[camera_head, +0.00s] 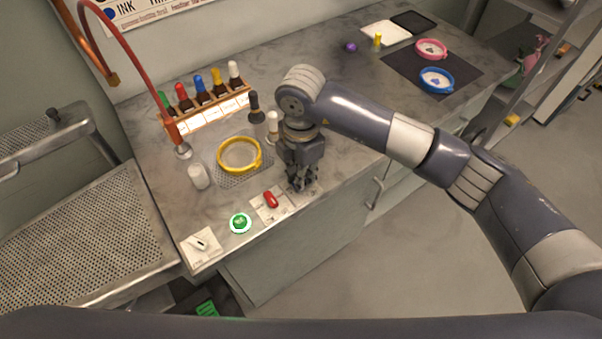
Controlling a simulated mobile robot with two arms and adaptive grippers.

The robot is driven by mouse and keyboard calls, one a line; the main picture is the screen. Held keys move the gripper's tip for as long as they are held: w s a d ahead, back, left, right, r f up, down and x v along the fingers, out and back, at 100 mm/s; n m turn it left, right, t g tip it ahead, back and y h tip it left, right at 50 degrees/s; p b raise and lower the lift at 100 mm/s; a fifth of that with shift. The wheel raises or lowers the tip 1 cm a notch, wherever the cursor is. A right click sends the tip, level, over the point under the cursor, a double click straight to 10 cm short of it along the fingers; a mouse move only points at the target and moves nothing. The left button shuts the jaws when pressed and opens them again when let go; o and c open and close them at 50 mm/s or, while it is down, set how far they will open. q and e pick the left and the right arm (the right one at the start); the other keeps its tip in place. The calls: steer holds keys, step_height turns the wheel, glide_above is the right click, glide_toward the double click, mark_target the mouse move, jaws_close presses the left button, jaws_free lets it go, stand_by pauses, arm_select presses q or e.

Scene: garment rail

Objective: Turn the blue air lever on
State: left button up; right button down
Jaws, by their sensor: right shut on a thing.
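My right gripper (301,184) points down at the front edge of the counter, just right of the red lever. Its fingers are closed over a pale plate (315,190) and hide what stands on it. No blue lever shows elsewhere on the counter, so the blue air lever appears to be between these fingers; its angle is hidden. A red lever (271,199) sits on its own white plate. My left gripper is not in view.
Left along the front edge are a green button (240,222) and a small white switch (199,243). Behind stand a yellow ring (239,169), a white cup (198,176) and a rack of ink bottles (209,114). Pink (431,49) and blue (437,92) rings lie far right.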

steer(key=shift+w+r, duration=0.1)
steer(key=c, duration=1.6)
jaws_free()
steer(key=shift+o, duration=0.2)
step_height(320, 180, up, 12)
